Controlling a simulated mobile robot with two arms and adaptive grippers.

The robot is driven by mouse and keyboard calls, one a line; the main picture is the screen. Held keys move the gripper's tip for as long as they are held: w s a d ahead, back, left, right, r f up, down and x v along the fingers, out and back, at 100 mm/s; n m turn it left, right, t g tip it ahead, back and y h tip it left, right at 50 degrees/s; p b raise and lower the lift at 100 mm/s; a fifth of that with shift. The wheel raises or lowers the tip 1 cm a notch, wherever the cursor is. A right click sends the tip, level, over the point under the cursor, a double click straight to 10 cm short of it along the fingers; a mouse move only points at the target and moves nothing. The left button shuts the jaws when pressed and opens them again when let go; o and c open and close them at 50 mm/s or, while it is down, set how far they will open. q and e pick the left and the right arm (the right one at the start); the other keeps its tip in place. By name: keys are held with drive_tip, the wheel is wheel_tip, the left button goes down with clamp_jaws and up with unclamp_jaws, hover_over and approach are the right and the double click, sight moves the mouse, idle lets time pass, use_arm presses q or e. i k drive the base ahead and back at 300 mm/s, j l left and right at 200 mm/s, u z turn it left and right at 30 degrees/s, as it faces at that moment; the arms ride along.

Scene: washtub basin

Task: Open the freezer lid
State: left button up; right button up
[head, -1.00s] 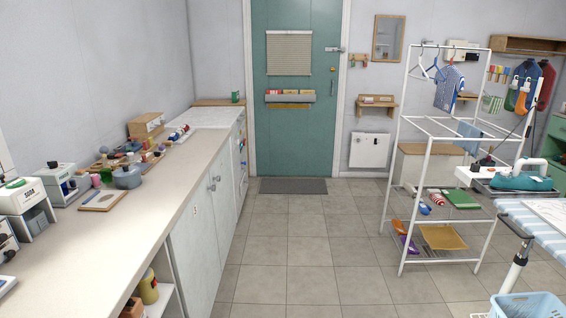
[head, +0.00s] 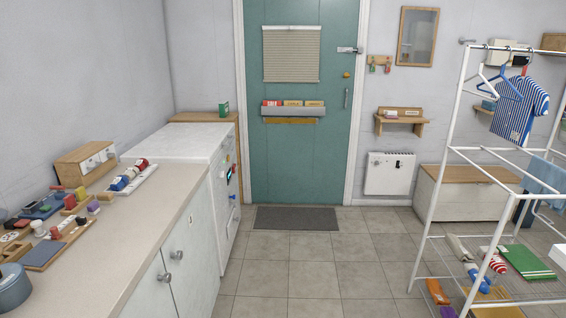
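A white chest-like appliance (head: 213,190) stands at the far end of the left counter, and its flat white lid (head: 180,140) lies closed. It appears to be the freezer. Its front faces right and carries a small dark panel (head: 229,176) and small coloured items. The details of any lid handle are too small to tell. Neither of my grippers is in view.
The counter (head: 150,218) on the left holds a small wooden drawer box (head: 86,162) and several small items. A white drying rack (head: 448,190) stands on the right. The tiled floor (head: 300,262) between them is clear up to the dark mat (head: 296,218) at the green door (head: 295,150).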

sight(176, 143)
drive_tip(key=i+l+u, duration=0.1)
drive_tip(key=i, duration=1.95)
